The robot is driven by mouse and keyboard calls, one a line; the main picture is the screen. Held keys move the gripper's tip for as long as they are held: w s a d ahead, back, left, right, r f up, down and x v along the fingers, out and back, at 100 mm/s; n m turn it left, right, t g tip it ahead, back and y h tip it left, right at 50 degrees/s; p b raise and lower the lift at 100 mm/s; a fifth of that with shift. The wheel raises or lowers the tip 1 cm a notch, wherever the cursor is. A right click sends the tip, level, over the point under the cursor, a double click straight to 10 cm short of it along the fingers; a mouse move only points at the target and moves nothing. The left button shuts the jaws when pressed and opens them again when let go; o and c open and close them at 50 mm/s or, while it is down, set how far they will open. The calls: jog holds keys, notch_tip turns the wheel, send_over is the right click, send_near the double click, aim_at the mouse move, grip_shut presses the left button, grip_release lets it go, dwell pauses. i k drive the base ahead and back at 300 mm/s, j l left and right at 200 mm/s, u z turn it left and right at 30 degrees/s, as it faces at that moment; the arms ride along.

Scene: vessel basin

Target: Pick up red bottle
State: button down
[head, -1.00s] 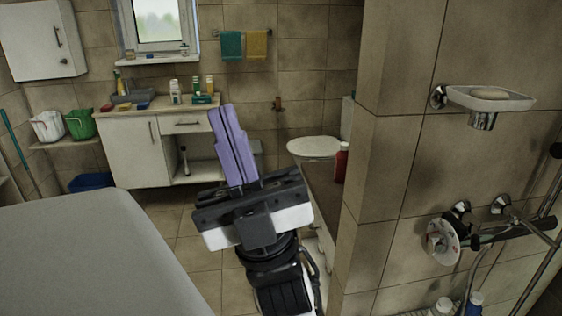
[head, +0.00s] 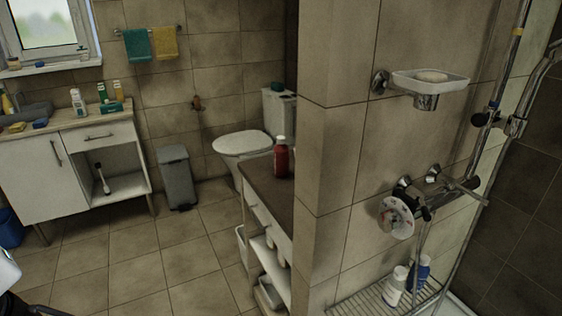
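The red bottle (head: 281,160) has a white cap and stands upright on the brown top of a low shelf unit (head: 262,192), just left of the tiled wall corner. Nothing touches the bottle. My gripper is out of the picture now; only a small part of my arm shows at the lower left edge.
The tiled wall (head: 322,170) juts out close on the right of the bottle. Behind are a toilet (head: 241,145) and a grey bin (head: 177,178). White and blue bottles (head: 395,286) stand on a shower rack. The tiled floor (head: 170,245) at left is clear.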

aim_at(281, 152)
jog(key=i+j+z, duration=0.1)
jog(key=i+j, duration=0.6)
jog(key=j, duration=0.2)
jog(key=i+j+z, duration=0.15)
jog(key=i+j, duration=0.2)
jog(key=i+j+z, duration=0.1)
jog(key=i+j, duration=0.25)
jog(key=j, duration=0.25)
